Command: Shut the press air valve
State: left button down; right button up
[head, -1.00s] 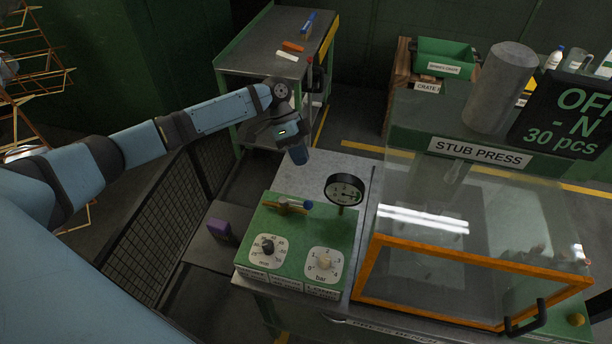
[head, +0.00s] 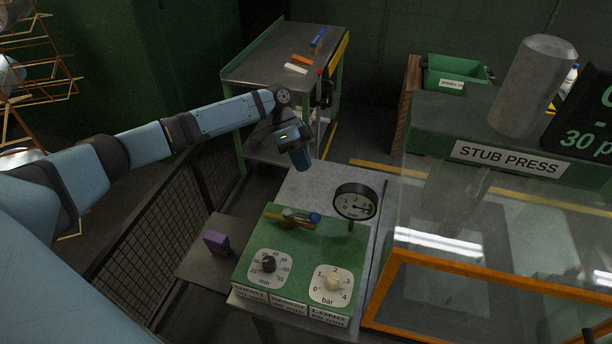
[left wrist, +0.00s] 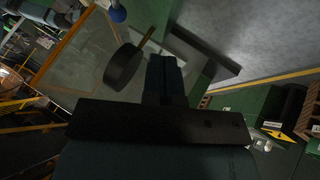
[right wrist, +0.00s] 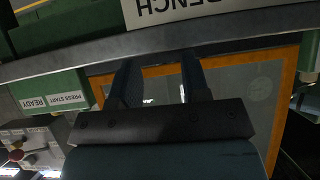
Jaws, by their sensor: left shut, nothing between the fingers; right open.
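The press air valve (head: 288,214) is a brass fitting on top of the green control box (head: 245,243). Its short lever ends in a blue ball (head: 314,217) and lies roughly along the brass pipe, pointing right. The blue ball also shows at the top of the left wrist view (left wrist: 118,14). My left gripper (head: 304,167) is shut and empty, above and behind the valve, apart from it. Its closed fingers show in the left wrist view (left wrist: 165,75). My right gripper (right wrist: 160,88) is open and empty before the bench front; it is outside the head view.
A round bar gauge (head: 355,202) stands just right of the valve, its needle pointing right. Two dials, mm (head: 269,264) and bar (head: 332,283), sit on the box. The orange-framed clear guard (head: 395,290) is to the right. A mesh fence (head: 140,260) is left.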

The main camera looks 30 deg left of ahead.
aim_at(302, 215)
pick_arm(q)
jog(key=s+d+f+p, duration=0.1)
jog(key=d+f, duration=0.1)
jog(key=s+d+f, duration=0.2)
jog(key=s+d+f+p, duration=0.1)
jog(key=d, duration=0.1)
jog(key=shift+s+f+p, duration=0.3)
jog(key=shift+s+f, duration=0.05)
jog(key=shift+f, duration=0.05)
jog(key=shift+s+d, duration=0.25)
jog(key=shift+s, duration=0.35)
